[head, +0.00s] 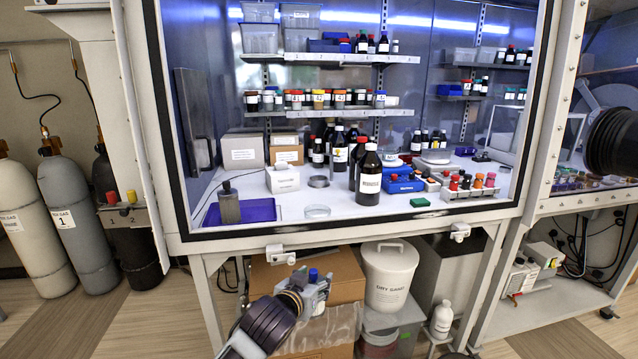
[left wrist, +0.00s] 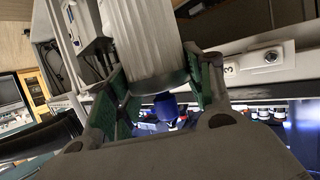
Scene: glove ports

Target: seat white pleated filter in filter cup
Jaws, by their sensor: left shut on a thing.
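My left gripper (head: 308,290) is low in front of the cabinet in the head view, below its front sill. In the left wrist view the green-padded fingers of the gripper (left wrist: 165,88) are closed on the white pleated filter (left wrist: 140,38), a ribbed white cylinder with a grey rim at the fingers. A blue part (left wrist: 166,106) shows just below that rim; I cannot tell whether it belongs to the filter. In the head view the filter is too small to make out clearly. I cannot identify the filter cup with certainty. My right gripper is not in view.
The cabinet holds a blue tray (head: 240,212) with a grey container (head: 229,205), a glass dish (head: 317,211), dark bottles (head: 369,176) and a blue rack (head: 403,182). The front sill lies between gripper and bench. A white bucket (head: 389,273) and a cardboard box (head: 335,275) stand below.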

